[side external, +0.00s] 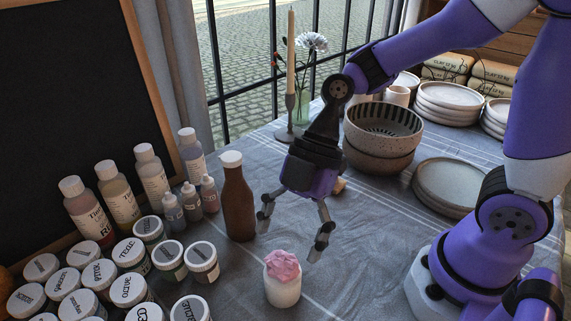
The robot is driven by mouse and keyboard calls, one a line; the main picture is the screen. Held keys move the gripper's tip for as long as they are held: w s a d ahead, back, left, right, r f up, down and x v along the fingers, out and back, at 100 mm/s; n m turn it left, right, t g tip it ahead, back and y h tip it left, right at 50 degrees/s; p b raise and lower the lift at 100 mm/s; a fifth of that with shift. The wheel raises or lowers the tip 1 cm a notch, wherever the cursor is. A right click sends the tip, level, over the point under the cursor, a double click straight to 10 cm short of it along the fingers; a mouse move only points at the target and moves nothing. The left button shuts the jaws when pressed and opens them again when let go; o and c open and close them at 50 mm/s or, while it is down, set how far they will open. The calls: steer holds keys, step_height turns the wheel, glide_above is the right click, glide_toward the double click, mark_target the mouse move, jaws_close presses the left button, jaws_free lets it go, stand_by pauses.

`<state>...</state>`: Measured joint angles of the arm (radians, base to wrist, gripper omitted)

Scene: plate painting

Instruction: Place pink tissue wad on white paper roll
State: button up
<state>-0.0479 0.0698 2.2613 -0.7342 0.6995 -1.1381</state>
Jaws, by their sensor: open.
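A pink tissue wad (283,266) rests on top of an upright white paper roll (283,290) on the cloth, near the front middle of the view. My gripper (291,236) is open and empty, pointing down above the wad and roll. Its two fingers are spread wide, and the right finger's tip shows just above and to the right of the wad. I see no finger closed on the wad. How far the fingertips stand from it in depth is hard to tell.
A brown bottle with a white cap (237,202) stands left of my gripper. Several paint jars (129,290) and bottles (120,199) crowd the left. Stacked bowls (381,138), a candlestick (290,105) and plates (446,183) stand behind. The grey cloth (365,235) right of the roll is clear.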

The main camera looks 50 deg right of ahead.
steer(key=v, duration=0.8)
steer(key=s+d+m+t+h, duration=0.1)
steer(key=d+m+t+h, duration=0.5)
steer(key=m, duration=1.3)
steer(key=d+r, duration=0.1)
steer(key=d, duration=0.3)
steer(key=shift+s+d+m, duration=0.2)
steer(key=shift+s+m, duration=0.1)
steer(key=shift+s, duration=0.05)
